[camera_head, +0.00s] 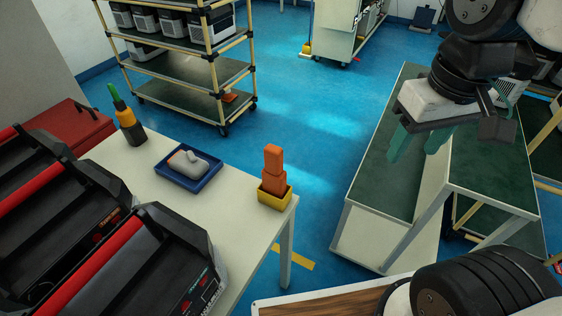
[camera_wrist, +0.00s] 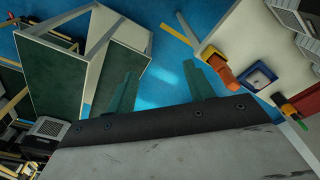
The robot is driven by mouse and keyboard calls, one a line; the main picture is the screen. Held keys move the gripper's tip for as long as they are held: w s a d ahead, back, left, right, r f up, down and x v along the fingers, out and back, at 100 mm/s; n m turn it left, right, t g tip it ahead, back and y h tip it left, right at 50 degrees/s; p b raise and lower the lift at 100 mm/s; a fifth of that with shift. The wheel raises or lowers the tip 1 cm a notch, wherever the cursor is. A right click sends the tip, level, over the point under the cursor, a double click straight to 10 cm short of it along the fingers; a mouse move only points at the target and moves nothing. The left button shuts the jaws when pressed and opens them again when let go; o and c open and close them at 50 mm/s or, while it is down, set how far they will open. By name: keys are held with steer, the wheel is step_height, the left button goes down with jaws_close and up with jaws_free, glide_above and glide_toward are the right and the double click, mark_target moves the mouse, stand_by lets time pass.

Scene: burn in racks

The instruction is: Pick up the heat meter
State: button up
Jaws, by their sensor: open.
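An orange handheld device (camera_head: 273,167), which looks like the heat meter, stands upright in a small yellow holder (camera_head: 274,193) at the right corner of the white table. The orange device also shows in the wrist view (camera_wrist: 222,72), right of the fingers, with the yellow holder (camera_wrist: 207,52) beside it. My gripper (camera_head: 416,143) is raised at the right in the head view, over the green-topped bench and well apart from the device. Its two teal fingers (camera_wrist: 158,72) are spread with nothing between them.
A green-topped bench (camera_head: 385,165) stands right. Blue floor lies between.

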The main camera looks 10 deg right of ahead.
steer(key=w+a+f+n, duration=0.4)
steer(key=w+a+n, duration=0.2)
steer(key=w+a, duration=0.5)
steer(key=n+g, duration=0.1)
steer(key=n, duration=0.2)
glide_above(274, 160)
steer(key=w, duration=0.2)
steer(key=f, duration=0.6)
steer(key=shift+d+f, duration=0.2)
steer(key=shift+d, duration=0.15)
steer(key=f, duration=0.7)
steer(key=shift+s+a+f, duration=0.1)
steer(key=shift+a+f, duration=0.2)
steer(key=shift+f, duration=0.1)
jaws_close()
